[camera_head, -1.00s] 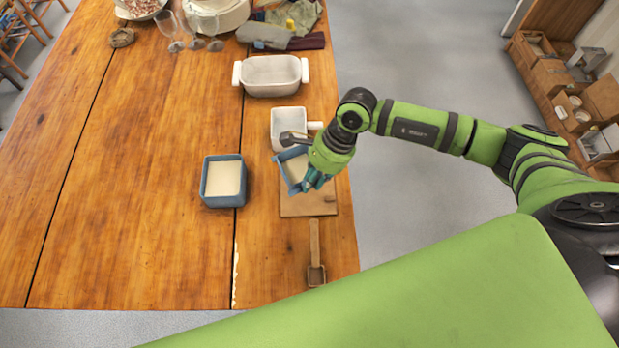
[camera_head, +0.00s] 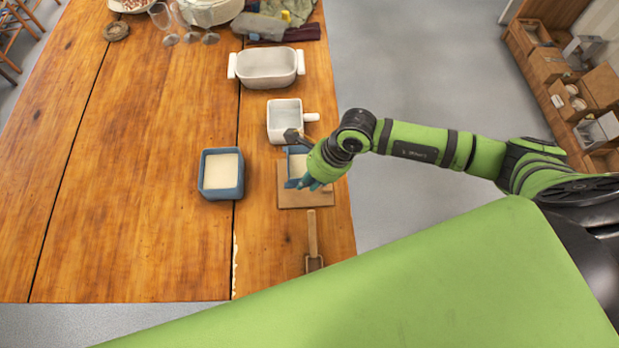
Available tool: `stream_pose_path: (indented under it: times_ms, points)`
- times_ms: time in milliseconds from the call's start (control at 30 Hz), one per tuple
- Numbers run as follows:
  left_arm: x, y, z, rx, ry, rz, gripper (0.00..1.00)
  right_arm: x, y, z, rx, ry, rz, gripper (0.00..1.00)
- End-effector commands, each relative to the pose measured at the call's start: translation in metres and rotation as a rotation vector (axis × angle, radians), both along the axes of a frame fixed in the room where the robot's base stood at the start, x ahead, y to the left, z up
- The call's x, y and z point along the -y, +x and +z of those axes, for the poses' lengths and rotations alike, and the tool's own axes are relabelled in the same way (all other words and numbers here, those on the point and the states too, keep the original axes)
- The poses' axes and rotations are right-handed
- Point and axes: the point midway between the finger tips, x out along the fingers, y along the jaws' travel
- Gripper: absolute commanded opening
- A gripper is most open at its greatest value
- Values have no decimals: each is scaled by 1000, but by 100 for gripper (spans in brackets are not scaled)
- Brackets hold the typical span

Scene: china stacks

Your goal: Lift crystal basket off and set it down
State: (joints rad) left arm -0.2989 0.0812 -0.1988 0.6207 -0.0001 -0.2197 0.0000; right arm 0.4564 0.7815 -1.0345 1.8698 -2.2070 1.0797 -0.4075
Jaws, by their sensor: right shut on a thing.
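My right gripper (camera_head: 310,181) is shut on the near right side of a blue square dish (camera_head: 297,166) with a cream inside. The dish is over the far part of a wooden board (camera_head: 300,199); whether it touches the board I cannot tell, and my gripper hides its right side. A second blue square dish (camera_head: 221,174) stands apart on the table to the left. Nothing in view is clearly a crystal basket. My left gripper is not in view.
A white square dish with a handle (camera_head: 285,121) is just behind the held dish. A white two-handled dish (camera_head: 267,68) stands farther back. A wooden paddle-like utensil (camera_head: 312,235) lies in front of the board. Stemmed glasses (camera_head: 165,22) stand at the back left. The table's left middle is clear.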

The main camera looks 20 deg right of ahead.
Motion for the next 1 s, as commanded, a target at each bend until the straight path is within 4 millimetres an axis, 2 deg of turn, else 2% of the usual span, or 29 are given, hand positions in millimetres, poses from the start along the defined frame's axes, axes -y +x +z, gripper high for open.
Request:
stream_pose_path:
  times_ms: [33, 500, 700, 967, 1000]
  points:
    - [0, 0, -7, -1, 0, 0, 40, 0, 0, -8, -1, 0, 0, 0]
    - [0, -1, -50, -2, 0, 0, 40, 0, 0, -53, -1, 0, 1, 0]
    - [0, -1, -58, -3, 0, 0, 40, 0, 0, -61, 1, 1, 1, 0]
    - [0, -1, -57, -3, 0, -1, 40, 0, 0, -60, -1, 0, 1, 0]
    - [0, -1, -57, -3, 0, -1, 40, 0, 0, -60, 0, 1, 1, 31]
